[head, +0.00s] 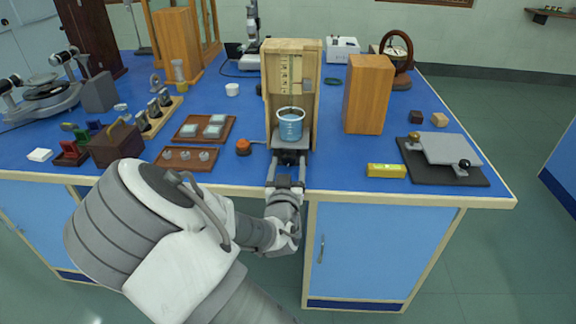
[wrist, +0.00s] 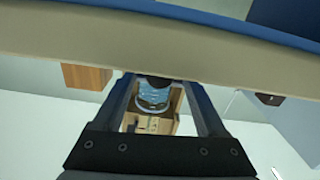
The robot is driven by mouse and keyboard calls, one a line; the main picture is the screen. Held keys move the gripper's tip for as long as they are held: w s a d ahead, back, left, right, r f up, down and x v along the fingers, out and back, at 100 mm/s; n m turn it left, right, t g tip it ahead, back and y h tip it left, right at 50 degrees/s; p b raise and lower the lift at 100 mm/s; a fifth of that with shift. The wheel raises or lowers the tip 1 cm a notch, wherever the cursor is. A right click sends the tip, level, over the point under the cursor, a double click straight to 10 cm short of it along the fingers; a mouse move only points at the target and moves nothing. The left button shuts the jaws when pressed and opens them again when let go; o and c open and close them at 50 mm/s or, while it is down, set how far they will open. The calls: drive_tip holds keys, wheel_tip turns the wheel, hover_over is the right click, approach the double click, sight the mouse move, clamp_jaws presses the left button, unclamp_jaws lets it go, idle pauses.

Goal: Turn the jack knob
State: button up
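A dark jack knob (head: 289,158) sits low at the front of the wooden housing (head: 271,95), under a pale platform (head: 306,140) that bears a glass beaker (head: 290,126) of blue liquid. My gripper (head: 288,168) is at the table's front edge, pointing at the knob. Its fingers are apart, one on each side of the knob. In the wrist view the knob (wrist: 159,82) shows between the two fingertips (wrist: 160,86), with a gap on both sides. The beaker (wrist: 153,100) shows behind it. Most of the jack's body is hidden.
An orange-topped item (head: 243,147) and a tray of small dishes (head: 190,158) lie left of the housing. A wooden block (head: 368,95) stands to its right. A yellow box (head: 386,170) and a dark board (head: 430,175) lie right on the blue table (head: 340,168).

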clamp_jaws()
drive_tip(key=shift+n, duration=0.8)
unclamp_jaws()
drive_tip(key=s+p, duration=0.2)
drive_tip(key=s, duration=0.3)
drive_tip(key=s+p, duration=0.2)
drive_tip(key=s, duration=0.4)
drive_tip(key=s+p, duration=0.2)
drive_tip(key=s, duration=0.4)
drive_tip(key=shift+s+a+p, duration=0.2)
drive_tip(key=shift+a+p, duration=0.1)
drive_tip(key=shift+p, duration=0.05)
